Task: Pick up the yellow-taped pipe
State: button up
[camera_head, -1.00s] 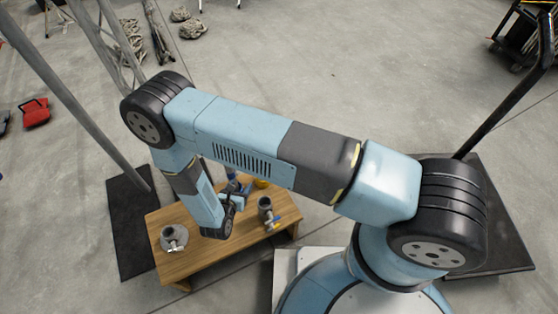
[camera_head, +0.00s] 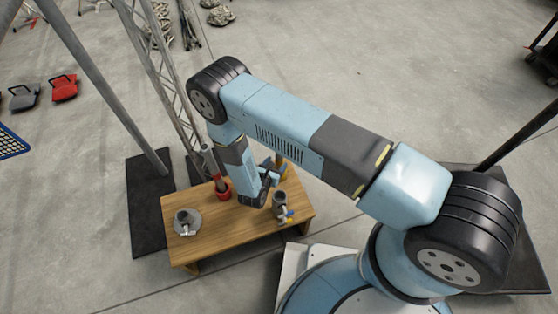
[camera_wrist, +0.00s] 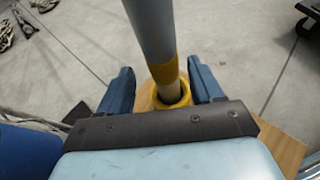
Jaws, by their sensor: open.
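The yellow-taped pipe (camera_wrist: 152,28) is grey with a yellow band. It stands upright in a yellow ring-shaped holder (camera_wrist: 185,97) in the wrist view. My gripper (camera_wrist: 160,67) is open, with one blue finger on each side of the pipe near the yellow band. I see gaps between the fingers and the pipe, so it does not appear gripped. In the head view my gripper (camera_head: 269,174) is over the back right of the wooden table (camera_head: 235,232). A bit of yellow (camera_head: 281,160) shows just behind it there; most of the pipe is hidden.
A grey pipe (camera_head: 209,160) stands in a red holder (camera_head: 222,190) left of my gripper. A grey fitting on a round base (camera_head: 186,222) is at the table's left. A fitting with a yellow-and-blue handle (camera_head: 281,205) is at its right. A metal truss (camera_head: 160,70) rises behind.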

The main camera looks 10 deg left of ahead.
aim_at(281, 159)
jog(key=x, duration=0.5)
jog(key=shift+s+d, duration=0.1)
jog(key=shift+d, duration=0.15)
jog(key=shift+c, duration=0.3)
jog(key=shift+s, duration=0.1)
jog(key=c, duration=1.1)
jog(key=shift+r, duration=0.15)
jog(key=shift+c, duration=0.2)
